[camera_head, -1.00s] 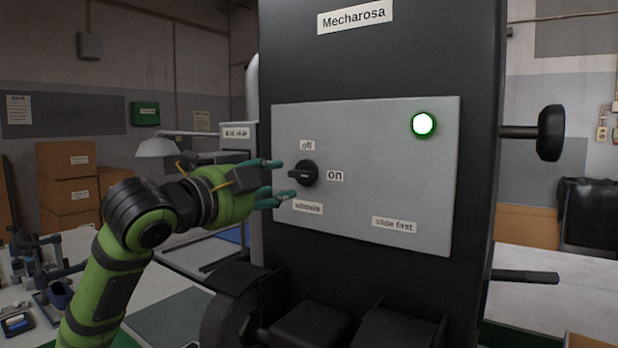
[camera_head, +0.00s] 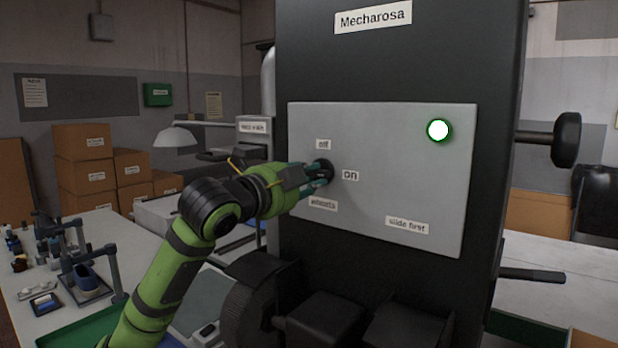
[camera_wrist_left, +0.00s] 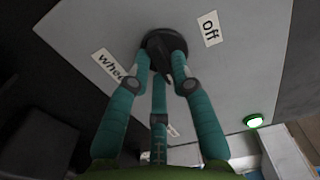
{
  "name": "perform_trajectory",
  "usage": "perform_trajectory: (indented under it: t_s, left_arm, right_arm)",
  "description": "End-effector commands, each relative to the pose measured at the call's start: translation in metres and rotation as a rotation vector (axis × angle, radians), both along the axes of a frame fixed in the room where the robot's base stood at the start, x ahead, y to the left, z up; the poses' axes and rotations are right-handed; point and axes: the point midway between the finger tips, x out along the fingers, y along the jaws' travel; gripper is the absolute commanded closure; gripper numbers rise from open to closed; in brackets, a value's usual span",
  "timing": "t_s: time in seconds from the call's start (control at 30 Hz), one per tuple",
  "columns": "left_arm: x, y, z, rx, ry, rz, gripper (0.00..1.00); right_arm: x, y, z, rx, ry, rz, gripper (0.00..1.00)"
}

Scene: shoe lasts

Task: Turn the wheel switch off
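The wheel switch is a round black knob (camera_head: 327,163) on a light grey panel (camera_head: 400,150), with labels "off" (camera_head: 323,144) above and "on" (camera_head: 350,175) to its right. In the left wrist view, the knob (camera_wrist_left: 160,42) shows beyond the fingers, beside the "off" label (camera_wrist_left: 210,28). My left gripper (camera_head: 320,174) is at the knob, its teal fingers drawn in around the raised grip. In the left wrist view, its fingertips (camera_wrist_left: 162,62) sit close on both sides of the grip and partly hide it. My right gripper is out of view.
A lit green-rimmed lamp (camera_head: 438,130) is at the panel's upper right, above a "slide first" label (camera_head: 408,225). Black machine parts (camera_head: 325,320) jut out below. A table with small tools (camera_head: 82,280) and cardboard boxes (camera_head: 85,165) are left.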

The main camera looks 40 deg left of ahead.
Motion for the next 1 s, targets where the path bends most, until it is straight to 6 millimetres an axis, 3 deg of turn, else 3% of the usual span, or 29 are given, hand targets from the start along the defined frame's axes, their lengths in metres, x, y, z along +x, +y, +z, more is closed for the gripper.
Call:
perform_trajectory:
  t_s: [0.2,0.47,1.0]
  left_arm:
    - [-0.0001,0.0003,0.0005,-0.004,-0.001,0.001,1.00]
    - [-0.0002,0.0001,0.0005,-0.077,-0.011,0.001,1.00]
    - [-0.0001,-0.0018,0.0018,-0.533,-0.062,0.001,1.00]
  right_arm:
    - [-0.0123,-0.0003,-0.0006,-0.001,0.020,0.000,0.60]
    - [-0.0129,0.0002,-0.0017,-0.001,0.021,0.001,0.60]
    - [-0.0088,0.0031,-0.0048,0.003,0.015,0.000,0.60]
